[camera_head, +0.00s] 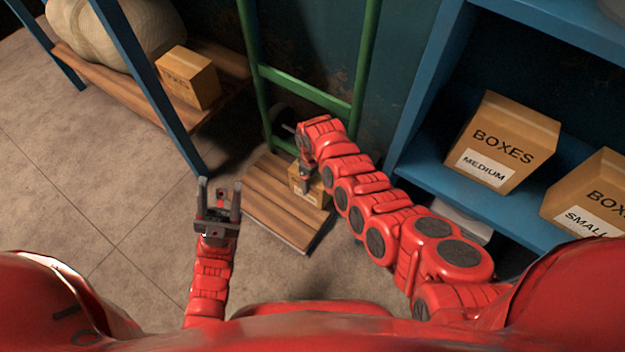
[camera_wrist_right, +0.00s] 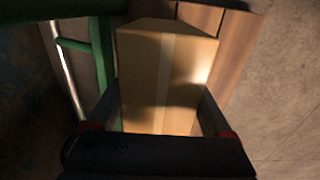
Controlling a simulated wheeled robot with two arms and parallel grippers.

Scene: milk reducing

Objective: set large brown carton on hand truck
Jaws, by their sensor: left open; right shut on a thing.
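A brown carton (camera_head: 314,190) is over the wooden platform (camera_head: 272,206) of the green hand truck (camera_head: 310,92). My right arm hides part of it. In the right wrist view the carton (camera_wrist_right: 165,75), with a pale tape strip, fills the space between the fingers of my right gripper (camera_wrist_right: 160,112), which is shut on it. The platform planks (camera_wrist_right: 236,50) show behind it. I cannot tell whether the carton touches the platform. My left gripper (camera_head: 220,192) is open and empty, left of the platform above the floor.
A blue shelf (camera_head: 420,150) at right holds a "BOXES MEDIUM" carton (camera_head: 502,143) and a "SMALL" carton (camera_head: 592,200). A low rack (camera_head: 130,95) at left holds a sack (camera_head: 115,30) and another carton (camera_head: 188,77). Floor at left (camera_head: 80,190) is clear.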

